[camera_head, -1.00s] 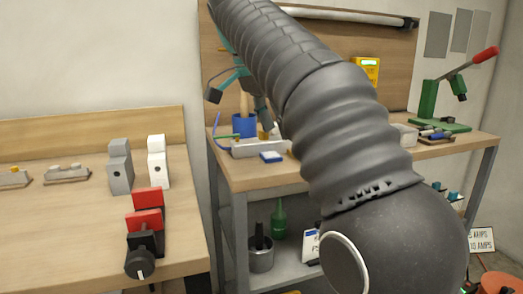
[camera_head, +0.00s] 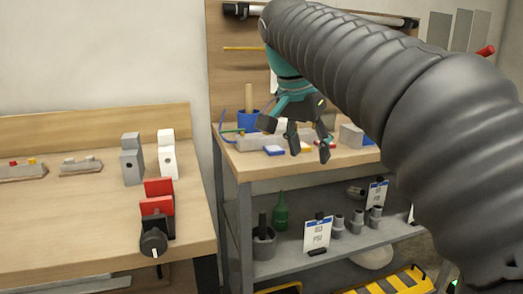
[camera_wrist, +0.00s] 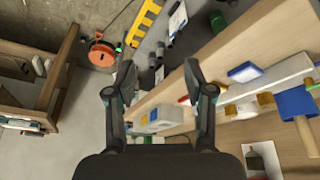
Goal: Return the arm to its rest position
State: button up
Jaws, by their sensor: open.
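My gripper (camera_head: 310,140) is open and empty in the head view, with its dark fingers pointing down in front of the right workbench (camera_head: 300,170). My grey ribbed arm runs from the right edge to the top middle and hides part of that bench. In the wrist view my gripper (camera_wrist: 158,85) also shows with its fingers spread apart and nothing between them. Whether the fingertips touch anything on the bench cannot be told; they appear in front of the items there.
A blue cup (camera_head: 248,121) and a small blue-topped box (camera_head: 274,150) stand on the right bench. The left bench (camera_head: 70,220) bears a red and black vise (camera_head: 158,205) and grey and white blocks. Below, a shelf (camera_head: 285,260) holds a green bottle (camera_head: 281,211) and several pipe pieces.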

jog(key=s+d+f+n+t+y, duration=0.1)
jog(key=s+d+f+n, duration=0.2)
jog(key=s+f, duration=0.6)
jog(key=s+d+f+n+t+y, duration=0.1)
jog(key=s+d+f+n, duration=0.3)
jog(key=s+f, duration=0.6)
notch_tip(320, 180, down, 6)
jog(key=shift+f+n+y, duration=0.25)
jog(key=shift+n+y, duration=0.15)
jog(key=shift+s, duration=0.1)
